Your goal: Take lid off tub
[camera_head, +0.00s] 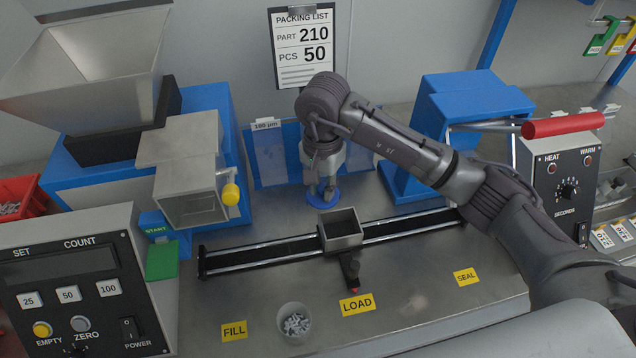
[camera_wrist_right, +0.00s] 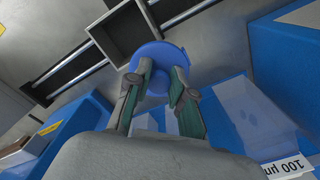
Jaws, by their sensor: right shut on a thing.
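A round blue lid (camera_head: 324,198) is at the fingertips of my right gripper (camera_head: 321,187), behind the small open box on the rails. In the right wrist view the lid (camera_wrist_right: 163,53) lies between and beyond the fingertips (camera_wrist_right: 162,78), which are shut on it. I cannot tell whether the lid touches the bench. A small pale round tub (camera_head: 295,320) stands at the front of the bench, uncovered, with many grey pieces inside. It is well apart from the right gripper. My left gripper is not in view.
A grey box carriage (camera_head: 340,228) sits on rails across the bench, between lid and tub. A blue hopper machine (camera_head: 70,160) stands left, a count panel (camera_head: 70,285) front left. A sealer with a red handle (camera_head: 563,124) stands right. Bench around the LOAD label (camera_head: 357,304) is mostly clear.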

